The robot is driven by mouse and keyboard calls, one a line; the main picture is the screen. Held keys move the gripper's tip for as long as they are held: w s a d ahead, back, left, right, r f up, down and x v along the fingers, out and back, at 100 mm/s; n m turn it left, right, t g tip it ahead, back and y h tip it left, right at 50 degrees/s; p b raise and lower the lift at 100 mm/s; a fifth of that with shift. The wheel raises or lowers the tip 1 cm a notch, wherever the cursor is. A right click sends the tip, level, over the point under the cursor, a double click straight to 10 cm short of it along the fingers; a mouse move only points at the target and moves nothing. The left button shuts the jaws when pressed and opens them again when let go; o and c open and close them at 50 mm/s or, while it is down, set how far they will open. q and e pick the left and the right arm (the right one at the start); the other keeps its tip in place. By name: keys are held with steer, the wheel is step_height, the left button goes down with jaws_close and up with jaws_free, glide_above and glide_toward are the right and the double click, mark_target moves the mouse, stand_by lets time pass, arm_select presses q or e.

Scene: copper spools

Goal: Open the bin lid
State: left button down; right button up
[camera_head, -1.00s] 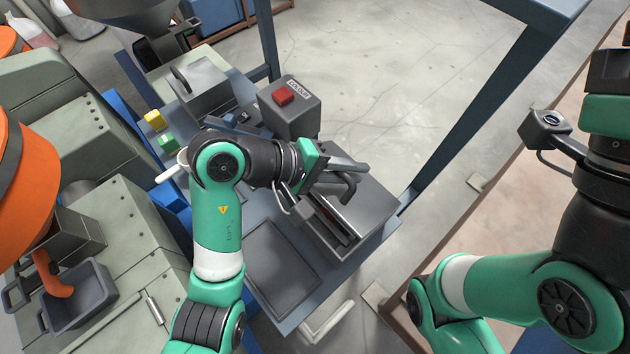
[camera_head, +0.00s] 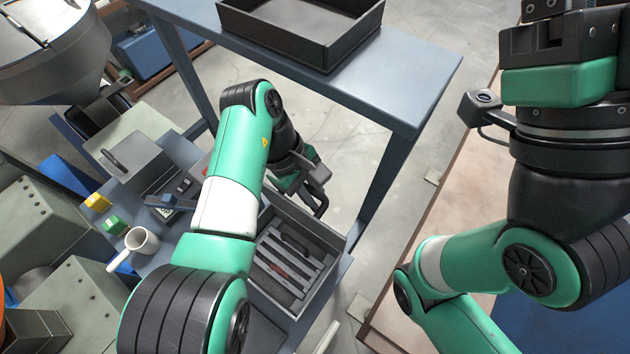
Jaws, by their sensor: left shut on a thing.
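The bin (camera_head: 338,247) sits on the blue-grey bench below my left wrist. Its top is uncovered, and light slats, dark gaps and a small red piece show inside. My left gripper (camera_head: 318,190) is above the bin's far side, shut on a dark bent handle (camera_head: 321,207) that looks like the lid's. The lid's panel cannot be made out; my left arm hides part of this area. My right arm is at the right, away from the bin; its gripper (camera_head: 545,30) is cut off at the top edge, with the fingertips out of view.
A dark tray (camera_head: 262,25) stands on the upper shelf (camera_head: 408,75) behind my left arm. Shelf posts flank the bench. Bare floor lies right of the bin.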

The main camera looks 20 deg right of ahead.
arm_select(q)
steer(key=shift+w+d, duration=0.2)
steer(key=shift+f, duration=0.1)
stand_by(0.4)
steer(key=c, duration=1.1)
jaws_free()
